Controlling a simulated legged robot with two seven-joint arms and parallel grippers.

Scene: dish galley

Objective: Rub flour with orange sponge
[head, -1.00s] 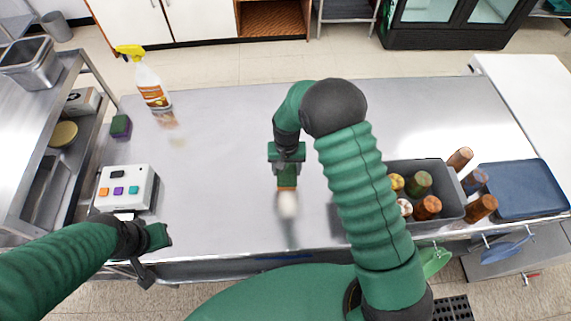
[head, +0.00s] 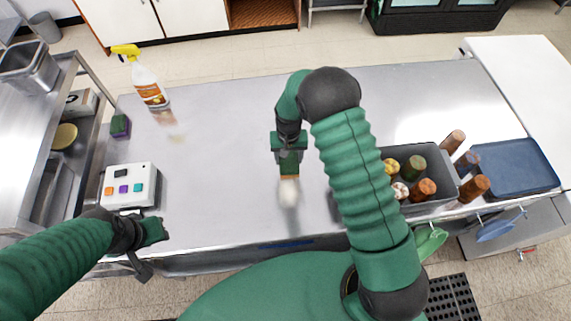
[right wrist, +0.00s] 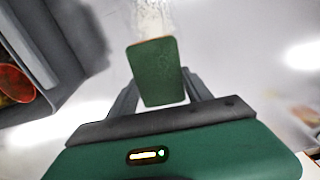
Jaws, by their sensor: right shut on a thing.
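The orange sponge (head: 289,177) has a green scouring face, and only a thin orange edge shows in the head view. My right gripper (head: 289,163) is shut on it, low over the steel table. The sponge's green face (right wrist: 157,72) fills the space between the fingers in the right wrist view. A pale patch of flour (head: 289,193) lies just on the near side of the sponge; whether they touch is unclear. Whitish flour (right wrist: 152,14) also shows beyond the sponge in the wrist view. My left gripper (head: 150,245) is by the table's near left edge; its jaws are unclear.
A second sponge, green and purple (head: 120,126), lies at the table's left edge. A spray bottle (head: 148,85) stands at the back left, and a white button box (head: 130,187) near the front left. A grey bin (head: 430,209) of shakers is right of my right arm.

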